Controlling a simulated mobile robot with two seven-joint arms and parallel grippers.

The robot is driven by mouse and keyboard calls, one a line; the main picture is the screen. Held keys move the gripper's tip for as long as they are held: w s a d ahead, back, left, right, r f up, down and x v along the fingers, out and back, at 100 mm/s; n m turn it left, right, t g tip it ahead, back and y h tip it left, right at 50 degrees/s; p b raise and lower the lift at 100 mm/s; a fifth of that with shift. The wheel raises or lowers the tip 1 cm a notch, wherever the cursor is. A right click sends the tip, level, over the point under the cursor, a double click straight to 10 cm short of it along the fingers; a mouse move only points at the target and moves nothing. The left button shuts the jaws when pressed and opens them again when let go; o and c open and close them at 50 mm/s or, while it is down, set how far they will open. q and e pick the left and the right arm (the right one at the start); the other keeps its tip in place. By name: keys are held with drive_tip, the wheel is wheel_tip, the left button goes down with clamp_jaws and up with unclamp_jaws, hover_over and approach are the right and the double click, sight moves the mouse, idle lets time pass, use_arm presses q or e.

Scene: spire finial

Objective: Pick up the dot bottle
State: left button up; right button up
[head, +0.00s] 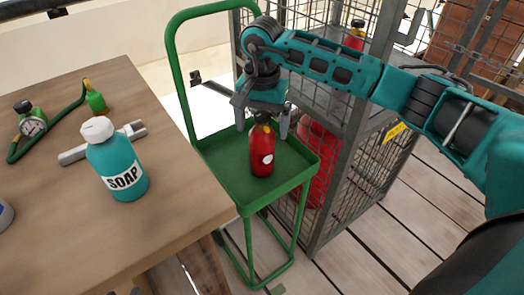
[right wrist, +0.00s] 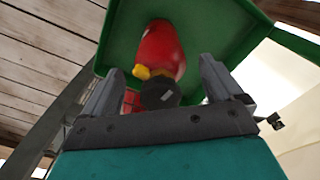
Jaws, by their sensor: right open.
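The dot bottle (head: 261,151) is red with a black top and a white round dot on its side. It stands upright on the green tray of a cart (head: 222,172). In the right wrist view the red bottle (right wrist: 160,52) shows with its black cap and a yellow bit between the fingers. My right gripper (head: 262,126) is open above the bottle, its two grey fingers to either side of the bottle's top. In the right wrist view the open fingers (right wrist: 160,88) show at left and right. My left gripper is not in view.
A wooden table (head: 185,178) at left holds a teal soap bottle (head: 117,170), a wrench (head: 75,154) and a gauge with a green hose (head: 33,122). A wire cage (head: 344,150) with red cylinders stands right behind the cart. Plank floor shows at lower right.

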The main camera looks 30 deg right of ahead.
drive_tip(key=shift+f, duration=0.15)
clamp_jaws()
idle(0.9)
